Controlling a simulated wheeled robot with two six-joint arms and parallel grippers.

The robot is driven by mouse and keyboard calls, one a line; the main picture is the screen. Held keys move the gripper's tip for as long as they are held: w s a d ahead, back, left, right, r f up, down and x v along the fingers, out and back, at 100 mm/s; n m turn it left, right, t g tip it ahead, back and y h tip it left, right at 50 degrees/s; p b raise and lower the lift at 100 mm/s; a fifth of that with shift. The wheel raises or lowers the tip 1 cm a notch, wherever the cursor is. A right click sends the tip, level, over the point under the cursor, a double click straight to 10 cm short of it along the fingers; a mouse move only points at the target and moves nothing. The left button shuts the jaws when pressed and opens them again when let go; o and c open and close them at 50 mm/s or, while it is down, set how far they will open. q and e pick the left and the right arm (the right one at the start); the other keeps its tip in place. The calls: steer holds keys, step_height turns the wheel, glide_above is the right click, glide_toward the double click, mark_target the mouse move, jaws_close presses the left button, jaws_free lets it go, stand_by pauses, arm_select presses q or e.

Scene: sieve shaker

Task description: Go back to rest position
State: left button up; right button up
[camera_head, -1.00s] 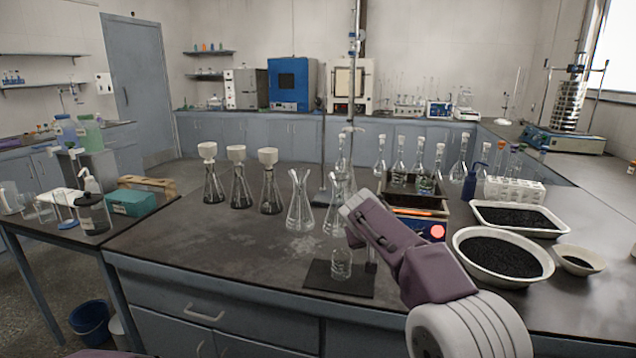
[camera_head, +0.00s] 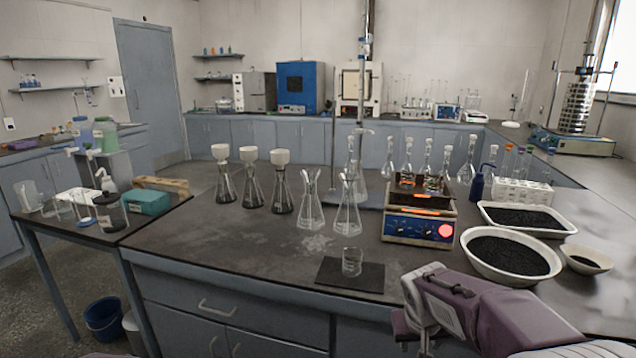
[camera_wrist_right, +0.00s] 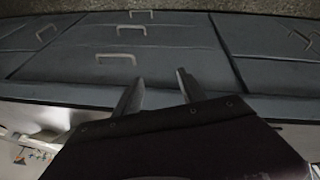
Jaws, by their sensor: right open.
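My right gripper (camera_head: 415,325) is at the lower right of the head view, in front of the bench's near edge and clear of the glassware. In the right wrist view its two fingers (camera_wrist_right: 158,88) are apart with nothing between them, facing the blue-grey drawer fronts. The finger tips are partly hidden in the head view. My left gripper is not in view.
A small beaker (camera_head: 352,262) stands on a dark mat (camera_head: 330,275) near the front edge. Several flasks (camera_head: 310,210) stand behind. The bench's left front is clear.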

steer(key=s+a+f+g+y, duration=0.1)
steer(key=s+a+f, duration=0.1)
steer(key=s+f, duration=0.5)
steer(key=s+a+f+g+y, duration=0.15)
steer(key=s+f, duration=0.35)
steer(key=s, duration=0.5)
step_height(320, 180, up, 24)
steer(key=p, duration=2.3)
steer(key=shift+w+a+f, duration=0.15)
steer(key=shift+w+a, duration=0.1)
